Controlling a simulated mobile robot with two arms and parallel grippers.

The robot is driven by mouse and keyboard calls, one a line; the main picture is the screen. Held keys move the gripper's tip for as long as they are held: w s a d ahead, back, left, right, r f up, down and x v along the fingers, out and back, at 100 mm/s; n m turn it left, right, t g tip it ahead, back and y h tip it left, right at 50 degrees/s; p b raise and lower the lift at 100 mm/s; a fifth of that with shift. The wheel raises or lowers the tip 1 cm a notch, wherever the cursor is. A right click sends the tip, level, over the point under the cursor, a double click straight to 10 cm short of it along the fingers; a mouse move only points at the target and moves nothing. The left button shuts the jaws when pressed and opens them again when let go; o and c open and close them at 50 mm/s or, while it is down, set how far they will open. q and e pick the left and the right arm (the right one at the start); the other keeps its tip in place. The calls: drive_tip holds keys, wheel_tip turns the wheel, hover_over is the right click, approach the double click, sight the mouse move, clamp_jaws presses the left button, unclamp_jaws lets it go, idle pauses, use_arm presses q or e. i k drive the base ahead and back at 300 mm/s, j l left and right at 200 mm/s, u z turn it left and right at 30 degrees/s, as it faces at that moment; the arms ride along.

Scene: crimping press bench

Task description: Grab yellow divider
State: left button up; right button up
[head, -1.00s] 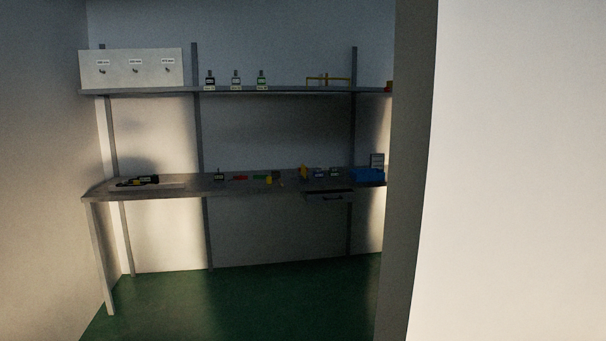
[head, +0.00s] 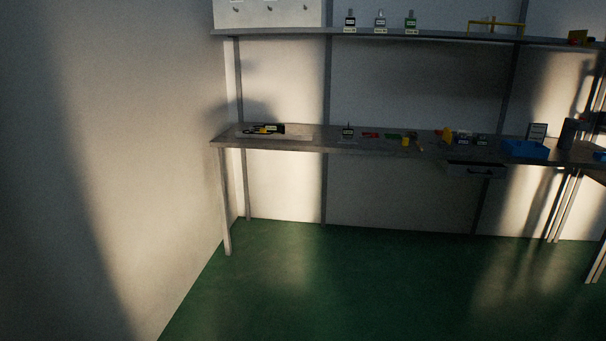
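A thin yellow frame-like piece (head: 508,24) stands on the upper shelf, right of the small bottles; it may be the yellow divider, but it is too small to be sure. Small yellow items also lie on the bench, one near the middle (head: 405,142) and one further right (head: 447,135). Neither of my grippers shows in the head view.
The grey workbench (head: 285,146) runs along the back wall, with a blue bin (head: 526,149) and a drawer (head: 475,170) at its right part. Three small bottles (head: 380,20) stand on the shelf (head: 440,37). The green floor (head: 330,285) before the bench is clear. A bare wall (head: 120,130) stands at left.

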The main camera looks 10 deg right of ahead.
sight(447, 135)
drive_tip(key=i+l+z, duration=0.1)
drive_tip(key=i+z, duration=0.15)
drive_tip(key=i, duration=0.5)
drive_tip(key=i+z, duration=0.3)
drive_tip(key=i, duration=0.4)
drive_tip(key=i+j+z, duration=0.25)
drive_tip(key=i, duration=0.5)
